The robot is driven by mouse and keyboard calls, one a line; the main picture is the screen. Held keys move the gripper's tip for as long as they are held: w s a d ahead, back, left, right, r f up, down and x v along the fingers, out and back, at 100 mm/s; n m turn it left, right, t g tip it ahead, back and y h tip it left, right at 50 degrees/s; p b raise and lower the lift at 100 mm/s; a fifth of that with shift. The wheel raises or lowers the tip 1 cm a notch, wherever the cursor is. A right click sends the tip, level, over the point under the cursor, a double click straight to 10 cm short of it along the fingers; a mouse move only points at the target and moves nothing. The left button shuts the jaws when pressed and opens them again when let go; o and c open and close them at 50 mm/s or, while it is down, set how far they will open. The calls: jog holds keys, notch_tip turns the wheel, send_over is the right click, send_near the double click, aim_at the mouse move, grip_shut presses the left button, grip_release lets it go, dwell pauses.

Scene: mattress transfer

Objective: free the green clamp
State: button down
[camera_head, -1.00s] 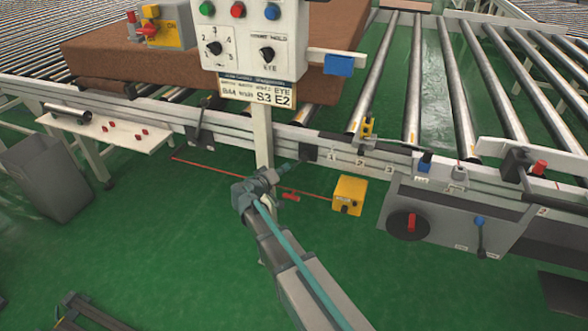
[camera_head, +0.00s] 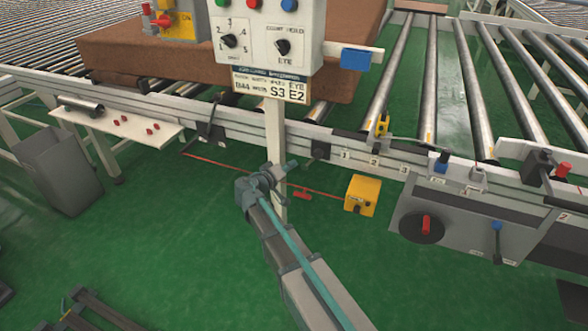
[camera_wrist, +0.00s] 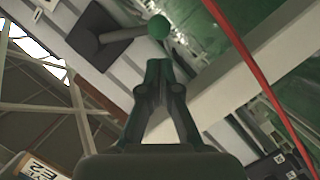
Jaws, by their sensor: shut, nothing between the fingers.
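The green clamp has a dark square plate (camera_wrist: 88,36) on the pale rail, with a grey lever ending in a round green knob (camera_wrist: 158,27) in the wrist view. In the head view it appears as a small dark block (camera_head: 319,150) on the rail, right of the sign post; its knob colour cannot be made out there. My gripper (camera_wrist: 158,66) is shut and empty, with its fingertips just below the knob in the wrist view. Whether they touch it in depth is unclear. In the head view my gripper (camera_head: 292,165) points right, a little left of the block.
The sign post (camera_head: 275,140) stands close by my gripper, under the control panel (camera_head: 262,45). Another lever clamp (camera_head: 212,131) is left of the post.

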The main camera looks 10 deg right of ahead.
jog(key=v, duration=1)
jog(key=shift+a+r+p, duration=0.3)
jog(key=shift+a, duration=0.05)
jog(key=s+d+f+n+g+y, duration=0.15)
jog(key=s+d+f+g, duration=0.3)
jog(key=s+f, duration=0.7)
jog(key=s+d+f+g+y, duration=0.3)
jog(key=s+f+g, duration=0.3)
jog(key=s+f, duration=0.55)
jog(key=s+d+f+n+g+y, duration=0.15)
jog(key=s+d+f+g, duration=0.3)
jog(key=s+f, duration=0.7)
jog(key=s+d+f+m+g+y, duration=0.1)
jog(key=s+f+m+g+y, duration=0.15)
jog(key=s, duration=0.85)
jog(key=s+d+f+m+g+y, duration=0.2)
jog(key=s+f+g+y, duration=0.15)
jog(key=s, duration=0.65)
jog(key=w+r+t+h+p, duration=0.1)
jog(key=w+r+p, duration=0.3)
jog(key=r+p, duration=1.1)
jog(key=t+p, duration=0.1)
jog(key=p, duration=0.3)
jog(key=shift+t, duration=0.3)
